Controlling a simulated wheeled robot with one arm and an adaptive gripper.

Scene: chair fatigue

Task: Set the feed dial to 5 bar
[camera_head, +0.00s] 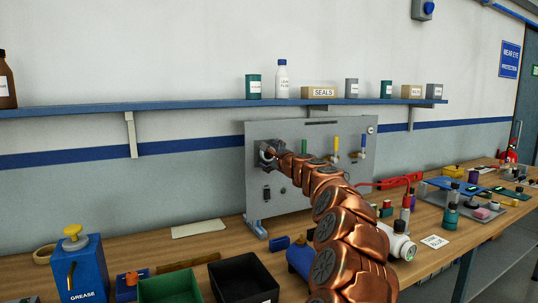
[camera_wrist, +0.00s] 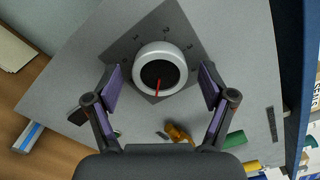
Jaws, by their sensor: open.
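The feed dial (camera_wrist: 160,68) is a round knob with a pale rim, a black face and a red pointer, on a dark square plate in the wrist view. The pointer runs from the centre toward the bottom of that picture. My gripper (camera_wrist: 160,78) is open, one purple-padded finger on each side of the knob, with gaps to both sides. In the head view my gripper (camera_head: 268,153) is at the upper left of the grey panel (camera_head: 300,195) and hides most of the dial.
Green, yellow and blue handles (camera_head: 335,145) stand on the panel right of my gripper. A shelf (camera_head: 200,108) with bottles and boxes runs above. The bench holds a blue grease can (camera_head: 85,270), a black bin (camera_head: 245,280) and several bottles and tools.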

